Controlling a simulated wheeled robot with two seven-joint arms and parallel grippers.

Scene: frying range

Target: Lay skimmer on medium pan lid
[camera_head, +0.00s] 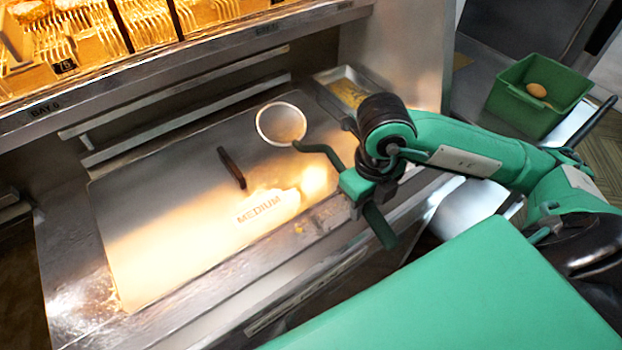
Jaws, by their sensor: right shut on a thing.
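The medium pan lid (150,215) is a large flat steel plate with a dark bar handle (231,167) and a "MEDIUM" label near its front edge. The skimmer (281,123) has a round, pale-rimmed head and a dark green handle. Its head appears over the lid's far right part; I cannot tell whether it touches the lid. My right gripper (357,187) is shut on the skimmer's handle at the lid's right side, with the handle's end sticking out toward the front. The fingertips are hard to make out. My left gripper is out of view.
A lit rack with fried food in baskets (145,22) stands behind the lid. A small tray with yellow bits (345,88) sits at the back right. A green bin (540,95) holding a round brownish item stands farther right. The lid's left half is clear.

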